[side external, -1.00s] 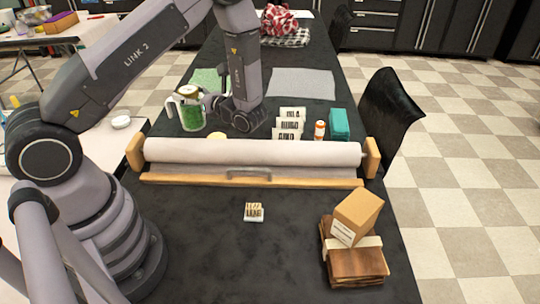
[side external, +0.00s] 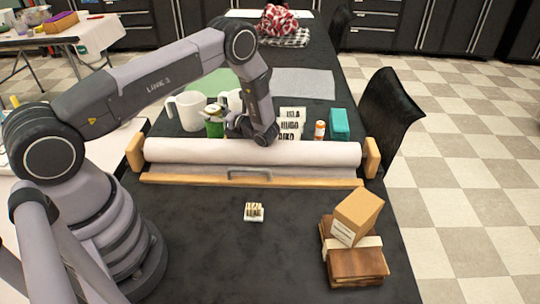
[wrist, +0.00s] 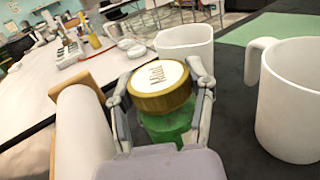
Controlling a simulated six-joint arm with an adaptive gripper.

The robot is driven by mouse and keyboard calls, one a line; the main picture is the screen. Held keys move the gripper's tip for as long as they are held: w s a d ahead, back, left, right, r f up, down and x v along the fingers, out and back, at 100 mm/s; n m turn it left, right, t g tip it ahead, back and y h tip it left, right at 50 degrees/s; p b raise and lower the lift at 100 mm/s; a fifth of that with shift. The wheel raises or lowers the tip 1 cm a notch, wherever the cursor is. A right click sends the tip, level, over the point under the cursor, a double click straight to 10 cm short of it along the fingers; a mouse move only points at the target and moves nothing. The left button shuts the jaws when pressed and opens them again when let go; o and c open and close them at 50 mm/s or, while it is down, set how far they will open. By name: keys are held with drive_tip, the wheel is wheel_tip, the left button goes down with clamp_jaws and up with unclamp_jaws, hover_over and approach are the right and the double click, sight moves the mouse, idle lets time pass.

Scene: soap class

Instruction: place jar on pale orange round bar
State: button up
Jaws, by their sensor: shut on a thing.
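The jar is green with a gold lid and a white label on top; it shows in the side view (side external: 214,128) and the wrist view (wrist: 168,126). My gripper (wrist: 160,84) is shut around it, one finger on each side, and the jar looks upright. In the side view my gripper (side external: 222,119) is just behind the paper roll, in front of the mugs. The pale orange round bar is not visible now; the jar, my gripper or the roll hides its area. I cannot tell whether the jar's base touches anything.
A white mug (side external: 187,111) stands left of the jar, another (side external: 232,100) behind it. The paper roll (side external: 250,152) on its wooden holder crosses the table in front.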

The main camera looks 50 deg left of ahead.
drive_tip(key=shift+f, duration=0.1)
drive_tip(key=o, duration=1.2)
drive_tip(key=shift+o, duration=0.2)
